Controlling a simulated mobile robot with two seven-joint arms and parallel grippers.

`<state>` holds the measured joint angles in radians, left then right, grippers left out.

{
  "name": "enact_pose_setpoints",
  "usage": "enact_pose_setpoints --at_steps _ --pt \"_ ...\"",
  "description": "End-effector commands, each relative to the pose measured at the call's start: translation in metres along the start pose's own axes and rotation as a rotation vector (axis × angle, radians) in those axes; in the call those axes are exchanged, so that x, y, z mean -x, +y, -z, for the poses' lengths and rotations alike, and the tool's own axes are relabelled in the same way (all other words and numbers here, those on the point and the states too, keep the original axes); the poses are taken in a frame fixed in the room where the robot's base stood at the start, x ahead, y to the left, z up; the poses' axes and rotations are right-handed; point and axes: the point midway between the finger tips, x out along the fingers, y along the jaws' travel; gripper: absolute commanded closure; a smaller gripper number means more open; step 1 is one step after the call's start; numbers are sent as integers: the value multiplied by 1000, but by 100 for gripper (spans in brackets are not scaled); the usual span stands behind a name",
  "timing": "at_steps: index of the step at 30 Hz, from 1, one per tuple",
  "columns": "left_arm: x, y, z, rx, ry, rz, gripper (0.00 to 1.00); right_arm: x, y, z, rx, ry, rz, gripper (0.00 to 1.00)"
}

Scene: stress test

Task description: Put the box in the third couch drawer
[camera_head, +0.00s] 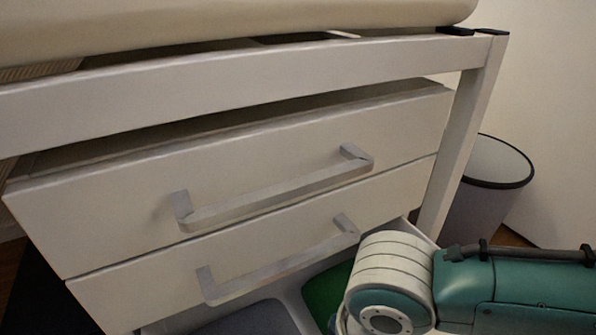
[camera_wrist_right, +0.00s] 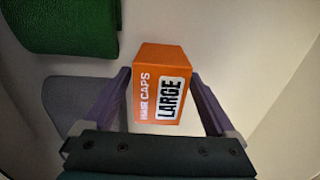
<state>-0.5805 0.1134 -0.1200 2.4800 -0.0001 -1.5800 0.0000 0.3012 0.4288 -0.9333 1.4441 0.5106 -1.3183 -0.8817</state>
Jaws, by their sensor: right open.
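The orange box (camera_wrist_right: 160,85), printed "HAIR CAPS" and "LARGE", shows in the right wrist view between the fingers of my right gripper (camera_wrist_right: 160,76). The fingers are open on either side of it; I cannot tell whether they touch it. Pale drawer surfaces (camera_wrist_right: 240,45) lie around the box. In the head view, the third couch drawer (camera_head: 292,301) is pulled out below two other drawers. My right arm reaches down over it from the right, hiding its right part; the right gripper and box are not visible there. My left gripper is in neither view.
The upper drawer (camera_head: 110,200) and second drawer (camera_head: 130,292) have grey bar handles. A green item (camera_head: 325,294) and a grey-blue item (camera_head: 250,320) lie in the third drawer. The couch leg (camera_head: 460,140) and a grey bin (camera_head: 490,195) stand at right.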

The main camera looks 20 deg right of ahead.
Motion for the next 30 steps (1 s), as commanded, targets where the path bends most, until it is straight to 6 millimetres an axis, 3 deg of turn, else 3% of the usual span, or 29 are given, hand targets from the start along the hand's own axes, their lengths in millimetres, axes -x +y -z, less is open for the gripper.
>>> enact_pose_setpoints --at_steps 6,12,20,23,26,28,30 --pt "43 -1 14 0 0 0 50 56 1 0 0 1 -2 8" --pt "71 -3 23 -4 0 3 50 96 1 0 0 0 -2 8" --pt "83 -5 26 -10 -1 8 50 117 -3 8 -24 22 -7 8" --pt "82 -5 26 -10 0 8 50 127 -13 36 -136 101 -32 8" --pt "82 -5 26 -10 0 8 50 148 -23 59 -382 207 -75 8" --pt "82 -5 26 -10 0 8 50 167 -28 59 -609 262 -108 8" --pt "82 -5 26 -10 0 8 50 182 -36 45 -845 287 -139 8"
